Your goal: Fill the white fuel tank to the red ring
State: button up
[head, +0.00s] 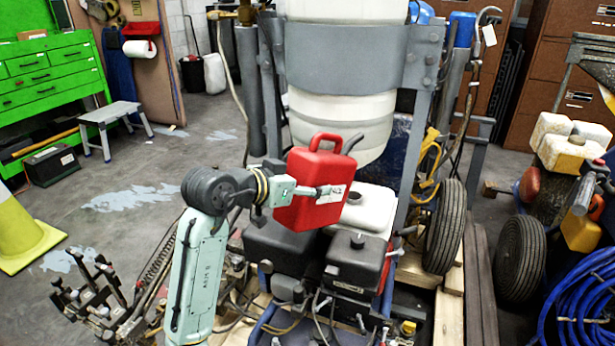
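The white fuel tank (372,212) sits on the machine, with a dark round filler opening (355,197) on top. A red fuel can (308,170) with a handle on top and a dark spout (352,144) pointing right is just left of and above the tank. It leans slightly and covers part of the tank's left side. My gripper (330,192) lies across the near face of the can and appears shut on it at a light plate. The exact finger contact is too small to see. I see no red ring, fuel level or flowing fuel.
A black box (355,262) stands in front of the tank. A large white drum (340,120) in a grey frame rises behind. Wheels (446,225) and a coiled blue hose (585,300) are at right. Open floor lies left, with a yellow-green cone (22,235) and step stool (115,118).

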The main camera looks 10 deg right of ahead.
jog(key=shift+s+a+r+g+y+p, duration=0.15)
jog(key=shift+r+g+y+p, duration=0.2)
jog(key=shift+p, duration=0.6)
jog(key=shift+w+a+r+g+y+p, duration=0.1)
jog(key=shift+r+g+y+p, duration=0.25)
jog(key=shift+p, duration=0.55)
jog(key=shift+f, duration=0.1)
jog(key=shift+s+a+r+y+p, duration=0.15)
jog(key=shift+r+y+p, duration=0.2)
jog(key=shift+y+p, duration=0.25)
dwell(0.6)
jog(key=shift+p, duration=0.75)
dwell(4.1)
